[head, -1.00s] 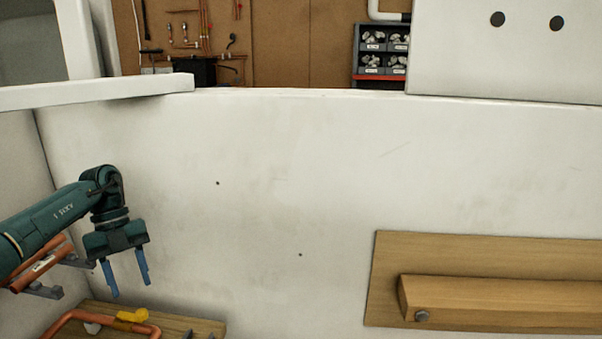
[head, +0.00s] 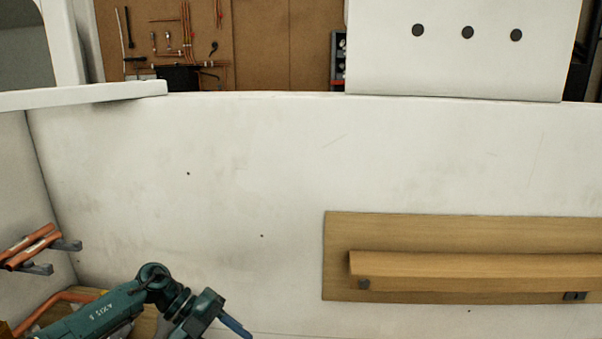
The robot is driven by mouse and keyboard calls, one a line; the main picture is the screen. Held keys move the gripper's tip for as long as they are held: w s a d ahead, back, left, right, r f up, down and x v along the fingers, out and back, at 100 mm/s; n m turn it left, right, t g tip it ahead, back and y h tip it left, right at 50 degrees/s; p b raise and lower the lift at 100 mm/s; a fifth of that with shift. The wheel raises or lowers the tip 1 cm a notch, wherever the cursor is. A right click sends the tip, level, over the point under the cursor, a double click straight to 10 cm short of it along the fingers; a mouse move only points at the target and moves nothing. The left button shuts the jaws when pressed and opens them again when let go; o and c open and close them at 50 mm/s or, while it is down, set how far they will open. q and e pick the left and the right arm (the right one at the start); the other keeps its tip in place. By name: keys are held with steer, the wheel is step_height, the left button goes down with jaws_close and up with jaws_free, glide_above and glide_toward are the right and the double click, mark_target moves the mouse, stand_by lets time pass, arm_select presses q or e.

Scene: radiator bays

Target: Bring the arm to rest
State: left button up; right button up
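My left arm comes in from the lower left and lies low in front of the white wall (head: 300,160). Its gripper (head: 236,328) is at the bottom edge, tilted down to the right. The blue fingers show nearly edge-on and run towards the frame's edge, so the gap between them cannot be made out. Nothing is seen held in it. My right gripper is not in view.
A wooden board with a rail (head: 450,265) is fixed to the wall at right. Copper pipes (head: 35,246) rest on grey brackets at far left. A bent copper pipe (head: 65,297) lies below, partly behind my arm. The wall's middle is clear.

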arm_select(q)
steer(key=s+d+n+t+h, duration=0.3)
steer(key=d+n+t+h, duration=0.1)
steer(key=d, duration=0.3)
steer(key=s+d+n+t+h, duration=0.3)
steer(key=d+n+t+h, duration=0.1)
steer(key=d, duration=0.2)
steer(key=s+a+f+n+t+y, duration=0.5)
steer(key=s+a+f+n+y, duration=0.8)
steer(key=n, duration=0.7)
steer(key=s+y, duration=0.2)
steer(key=shift+s+a+f, duration=0.3)
steer(key=shift+a+f, duration=0.05)
steer(key=shift+a, duration=0.05)
steer(key=shift+c, duration=0.4)
steer(key=shift+c, duration=0.3)
